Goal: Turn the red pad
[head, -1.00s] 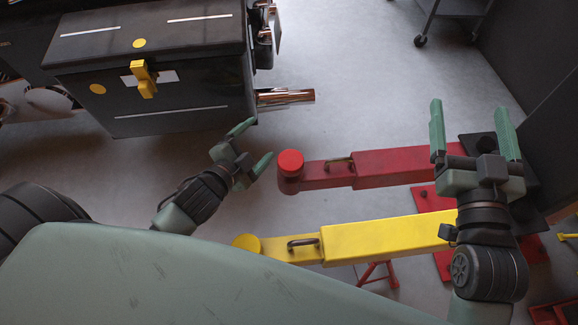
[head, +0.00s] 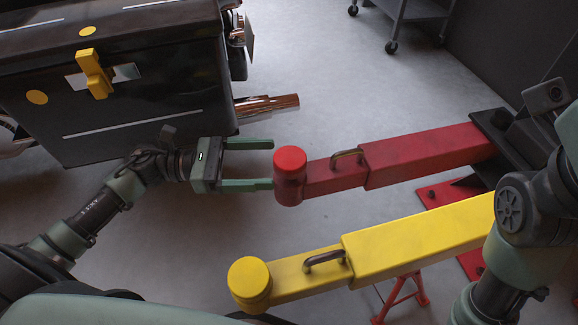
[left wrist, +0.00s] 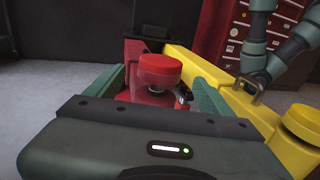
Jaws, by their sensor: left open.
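The red pad (head: 290,160) is a round cap on a post at the near end of the red lift arm (head: 425,155). My left gripper (head: 267,164) is open and points right at the pad, its two fingers level. In the head view its fingertips are just at the pad's left side, and I cannot tell if they touch it. In the left wrist view the red pad (left wrist: 160,68) stands upright between the open fingers, ahead of the palm. My right arm is at the right edge of the head view, and its finger opening is not clear there.
A yellow lift arm (head: 420,240) with its own round yellow pad (head: 249,278) runs nearer to me. A black case (head: 130,90) with a yellow latch stands at upper left. A wheeled cart (head: 410,12) is at the back. Grey floor is clear beyond the red arm.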

